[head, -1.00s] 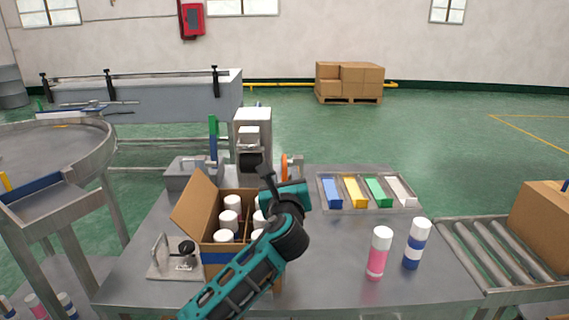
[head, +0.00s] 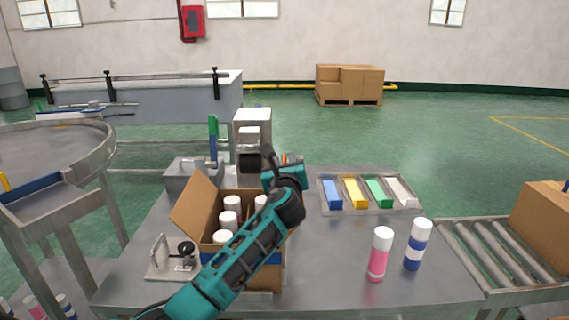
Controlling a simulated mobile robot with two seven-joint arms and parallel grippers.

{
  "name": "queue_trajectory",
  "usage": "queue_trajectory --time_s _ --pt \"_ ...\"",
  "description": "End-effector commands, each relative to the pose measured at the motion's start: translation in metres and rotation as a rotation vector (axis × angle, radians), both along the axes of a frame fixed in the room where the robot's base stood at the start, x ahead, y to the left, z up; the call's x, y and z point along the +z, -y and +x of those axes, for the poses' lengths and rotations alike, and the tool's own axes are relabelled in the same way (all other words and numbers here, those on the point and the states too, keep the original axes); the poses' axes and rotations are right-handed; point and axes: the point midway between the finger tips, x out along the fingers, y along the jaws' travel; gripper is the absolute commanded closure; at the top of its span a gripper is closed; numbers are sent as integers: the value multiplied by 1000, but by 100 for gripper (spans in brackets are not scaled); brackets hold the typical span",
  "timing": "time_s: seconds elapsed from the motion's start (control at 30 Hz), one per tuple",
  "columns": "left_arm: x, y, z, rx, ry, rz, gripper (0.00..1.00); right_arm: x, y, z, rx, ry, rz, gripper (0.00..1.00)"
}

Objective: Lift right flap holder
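An open cardboard box (head: 197,208) with several white-capped cans (head: 231,202) stands at the left of the table. Its left flap is raised and leans outward. A metal bracket with a black knob (head: 186,249) sits on a plate just left of the box. I cannot make out a matching holder on the right side, where my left arm covers the box's right part. My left gripper (head: 282,166) is above and behind the box's right rear corner, turned away from view; its fingers are not clear. My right gripper is out of view.
A tray of blue, yellow, green and white blocks (head: 372,208) lies at the right rear. A grey machine (head: 250,122) rises behind the box. A roller conveyor (head: 478,250) borders the right.

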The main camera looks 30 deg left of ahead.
Motion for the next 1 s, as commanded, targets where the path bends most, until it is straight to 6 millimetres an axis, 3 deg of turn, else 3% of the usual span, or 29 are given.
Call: queue_trajectory --time_s 0.3,1.0 --pt "0 1 0 -2 0 0 100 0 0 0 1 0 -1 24" --pt "9 1 3 -7 -36 -23 100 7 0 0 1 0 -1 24"
